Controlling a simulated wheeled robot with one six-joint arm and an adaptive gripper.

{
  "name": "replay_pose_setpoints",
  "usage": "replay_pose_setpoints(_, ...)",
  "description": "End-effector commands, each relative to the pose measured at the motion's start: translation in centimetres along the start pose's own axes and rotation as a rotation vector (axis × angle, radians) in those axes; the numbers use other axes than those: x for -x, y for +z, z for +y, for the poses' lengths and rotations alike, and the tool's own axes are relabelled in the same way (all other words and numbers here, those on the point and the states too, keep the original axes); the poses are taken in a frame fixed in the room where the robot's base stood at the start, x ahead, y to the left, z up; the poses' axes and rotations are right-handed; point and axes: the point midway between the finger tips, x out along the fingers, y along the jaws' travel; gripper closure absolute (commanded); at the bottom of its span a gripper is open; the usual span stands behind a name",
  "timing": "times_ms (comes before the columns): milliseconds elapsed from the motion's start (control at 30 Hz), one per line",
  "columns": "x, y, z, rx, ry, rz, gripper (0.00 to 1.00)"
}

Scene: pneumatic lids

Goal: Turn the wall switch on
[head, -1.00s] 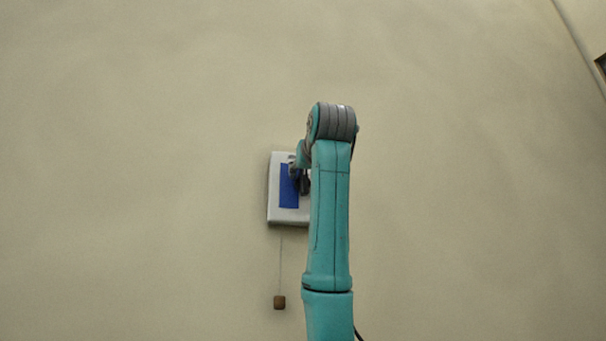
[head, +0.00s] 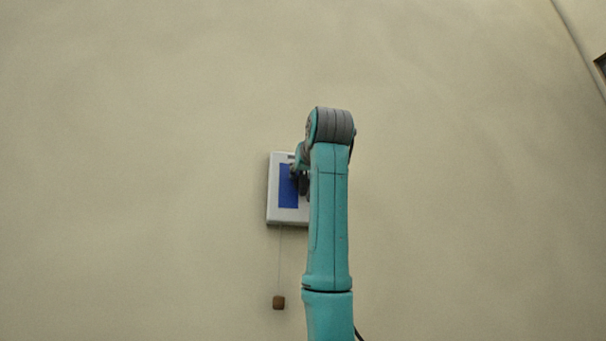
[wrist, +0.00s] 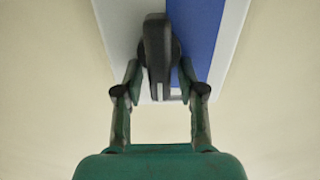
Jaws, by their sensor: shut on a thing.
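The wall switch is a white box with a blue panel (head: 287,187) on the wall, left of my arm in the head view. Its white and blue face (wrist: 205,35) fills the top of the wrist view. A dark upright lever (wrist: 157,45) stands out from this face. My gripper (wrist: 158,84) is shut on the lever, with one finger on each side of it. In the head view my gripper (head: 300,178) is at the box's upper right part. My arm hides the box's right edge and most of the lever there.
A thin cord hangs below the box with a small brown block (head: 279,302) at its end. The beige wall (head: 150,150) around is bare. A dark-edged thing (head: 601,65) shows at the far right edge.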

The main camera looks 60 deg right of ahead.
Motion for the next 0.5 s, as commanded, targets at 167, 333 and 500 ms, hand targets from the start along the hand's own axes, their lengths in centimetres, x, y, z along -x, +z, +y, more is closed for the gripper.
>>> replay_pose_setpoints(167,-0.10,0.23,0.06,-0.025,0.001,-0.007,0.96)
replay_pose_setpoints(333,-0.13,0.28,0.06,-0.025,0.001,-0.009,0.54)
replay_pose_setpoints(500,-0.10,0.20,0.06,-0.024,0.001,-0.006,0.54)
